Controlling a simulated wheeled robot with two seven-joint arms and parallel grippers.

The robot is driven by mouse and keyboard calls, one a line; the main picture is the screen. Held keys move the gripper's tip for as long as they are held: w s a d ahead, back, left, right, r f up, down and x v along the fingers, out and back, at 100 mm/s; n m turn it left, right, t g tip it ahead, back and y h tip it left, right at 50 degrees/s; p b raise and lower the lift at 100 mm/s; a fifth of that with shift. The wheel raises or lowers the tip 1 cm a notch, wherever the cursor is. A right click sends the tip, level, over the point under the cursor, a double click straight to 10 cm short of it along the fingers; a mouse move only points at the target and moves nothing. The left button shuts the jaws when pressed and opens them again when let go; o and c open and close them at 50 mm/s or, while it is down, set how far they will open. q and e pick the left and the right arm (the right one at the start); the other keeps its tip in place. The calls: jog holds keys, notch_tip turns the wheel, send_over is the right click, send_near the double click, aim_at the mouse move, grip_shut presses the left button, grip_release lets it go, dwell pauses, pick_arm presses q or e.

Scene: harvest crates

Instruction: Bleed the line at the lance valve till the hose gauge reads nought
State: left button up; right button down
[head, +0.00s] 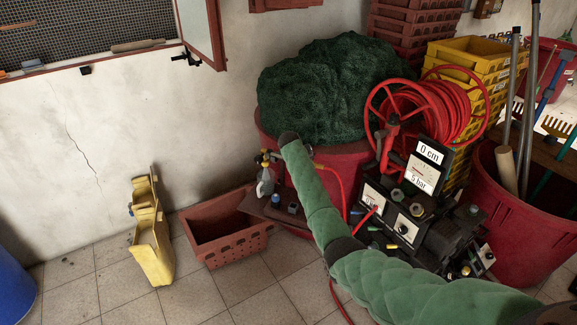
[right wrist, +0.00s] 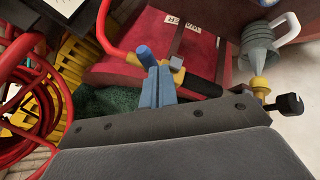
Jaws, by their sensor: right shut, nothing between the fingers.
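In the right wrist view my right gripper (right wrist: 157,82) is shut, its pale blue fingers together and empty. A dark blue knob (right wrist: 146,55) shows right at the fingertips; I cannot tell if they touch. Close by lies the lance (right wrist: 203,86), with a black grip and a red hose (right wrist: 118,47) curving to it. In the head view my green-sleeved right arm reaches to the red tub, and its gripper is hidden. The machine panel carries a "5 bar" sign (head: 421,178) and a "0 cm" sign (head: 430,153). The dial needles are too small to read. My left gripper is out of view.
A red hose reel (head: 447,84) stands behind the panel. Green netting (head: 318,85) fills the red tub (head: 345,163). A grey bottle (head: 265,186) stands beside the empty red crate (head: 227,255). The tiled floor at left front is mostly clear.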

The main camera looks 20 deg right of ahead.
jog(key=shift+s+d+f+n+p, duration=0.2)
jog(key=shift+d+n+p, duration=0.1)
jog(key=shift+d, duration=0.25)
jog(key=shift+s+d+f+n+p, duration=0.1)
jog(key=shift+d+f+n+p, duration=0.15)
jog(key=shift+d, duration=0.25)
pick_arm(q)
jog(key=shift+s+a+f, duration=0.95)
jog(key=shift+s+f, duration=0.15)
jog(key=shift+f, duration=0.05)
pick_arm(e)
jog(key=shift+s+d, duration=0.1)
jog(key=shift+d, duration=0.7)
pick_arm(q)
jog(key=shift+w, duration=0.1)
pick_arm(e)
jog(key=shift+r, duration=0.1)
jog(key=shift+w+a+b, duration=0.35)
jog(key=shift+w+a, duration=0.05)
jog(key=shift+w, duration=0.3)
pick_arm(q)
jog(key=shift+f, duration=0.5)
